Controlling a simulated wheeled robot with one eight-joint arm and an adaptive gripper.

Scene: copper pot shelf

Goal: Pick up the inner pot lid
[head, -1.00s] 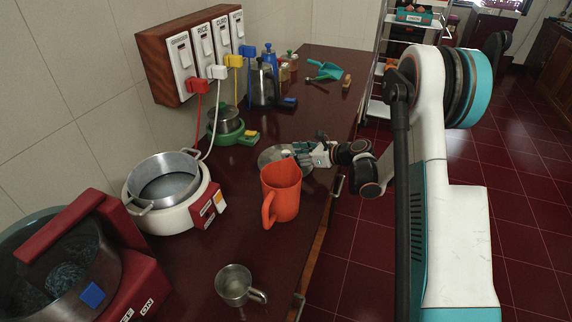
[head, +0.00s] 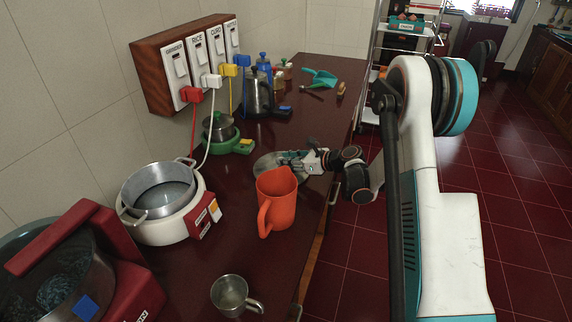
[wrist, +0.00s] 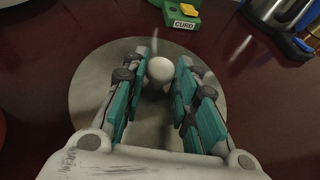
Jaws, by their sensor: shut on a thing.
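The inner pot lid is a round, flat grey metal disc (head: 265,174) on the dark red counter, behind the orange jug in the head view. The wrist view shows the lid (wrist: 92,85) below my gripper, with a pale round knob (wrist: 160,70) at its middle. My gripper (wrist: 163,64) has its teal-padded fingers on either side of the knob and is shut on it. In the head view my gripper (head: 290,160) reaches in from the right over the lid. I cannot tell whether the lid is clear of the counter.
An orange jug (head: 277,205) stands close in front of the lid. A white cooker (head: 165,232) holding an open metal pot (head: 160,195) is at left. A green cooker (head: 238,146) stands behind. A metal cup (head: 230,294) is near the front. Bare counter lies left of the lid.

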